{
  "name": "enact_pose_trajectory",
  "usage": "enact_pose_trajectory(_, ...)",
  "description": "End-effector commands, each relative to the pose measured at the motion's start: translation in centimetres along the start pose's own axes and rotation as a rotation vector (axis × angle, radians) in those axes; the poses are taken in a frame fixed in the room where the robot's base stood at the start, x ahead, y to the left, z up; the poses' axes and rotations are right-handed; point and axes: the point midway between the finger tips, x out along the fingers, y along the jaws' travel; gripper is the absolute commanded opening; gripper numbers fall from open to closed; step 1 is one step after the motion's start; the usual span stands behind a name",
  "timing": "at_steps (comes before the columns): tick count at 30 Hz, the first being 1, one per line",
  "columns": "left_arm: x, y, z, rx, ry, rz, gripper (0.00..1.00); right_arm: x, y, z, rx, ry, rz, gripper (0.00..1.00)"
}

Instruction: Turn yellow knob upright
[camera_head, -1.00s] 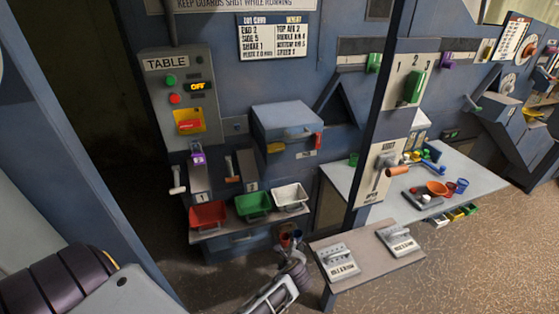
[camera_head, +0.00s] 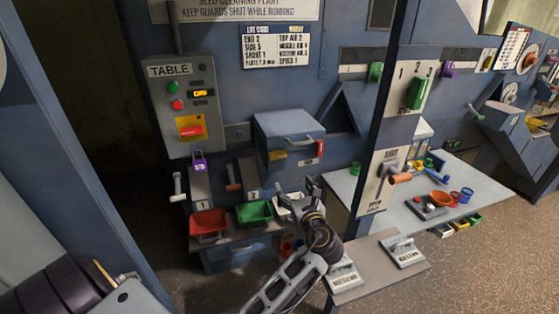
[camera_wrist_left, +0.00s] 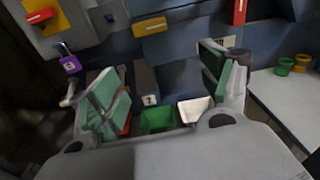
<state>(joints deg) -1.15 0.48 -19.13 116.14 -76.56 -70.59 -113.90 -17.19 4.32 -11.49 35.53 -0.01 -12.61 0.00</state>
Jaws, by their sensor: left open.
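The yellow knob (camera_head: 277,155) is on the front of the blue-grey box (camera_head: 288,128), at its left end. It lies nearly level, not upright. In the left wrist view the yellow knob (camera_wrist_left: 149,27) is at the top, just left of the middle, also lying nearly level. My left gripper (camera_head: 302,194) is below and to the right of the knob in the head view, in front of the white tray. Its green-padded fingers (camera_wrist_left: 165,78) are spread apart, with nothing between them, in the left wrist view. My right gripper is out of view.
An upright red knob (camera_head: 320,148) is at the box's right end. Red (camera_head: 208,222) and green (camera_head: 255,212) trays stand below, and a white tray (camera_wrist_left: 194,109) is partly hidden. The TABLE panel (camera_head: 184,105) is left; a dark post (camera_head: 382,120) is right.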

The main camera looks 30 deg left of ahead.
Motion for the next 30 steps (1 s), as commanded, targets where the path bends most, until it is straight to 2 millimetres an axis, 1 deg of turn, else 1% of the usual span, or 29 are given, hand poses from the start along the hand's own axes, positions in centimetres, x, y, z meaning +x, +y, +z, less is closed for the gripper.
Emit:
enact_pose_trajectory(1,-0.1,0.1,1.0,0.019,-0.021,0.009,0.79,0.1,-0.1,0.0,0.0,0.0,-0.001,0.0)
enact_pose_trajectory(3,-0.2,0.3,2.0,0.046,-0.042,0.02,0.79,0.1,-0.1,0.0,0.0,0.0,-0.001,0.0)
enact_pose_trajectory(6,-0.3,0.4,2.7,0.066,-0.057,0.03,0.79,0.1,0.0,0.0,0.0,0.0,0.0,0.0)
enact_pose_trajectory(20,-0.1,0.4,2.9,0.069,-0.06,0.031,0.79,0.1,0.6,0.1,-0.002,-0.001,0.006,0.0)
enact_pose_trajectory(26,1.0,0.5,3.0,0.069,-0.061,0.032,0.79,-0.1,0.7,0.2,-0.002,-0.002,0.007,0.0)
enact_pose_trajectory(30,2.5,0.5,3.1,0.069,-0.06,0.032,0.79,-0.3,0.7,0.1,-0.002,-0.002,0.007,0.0)
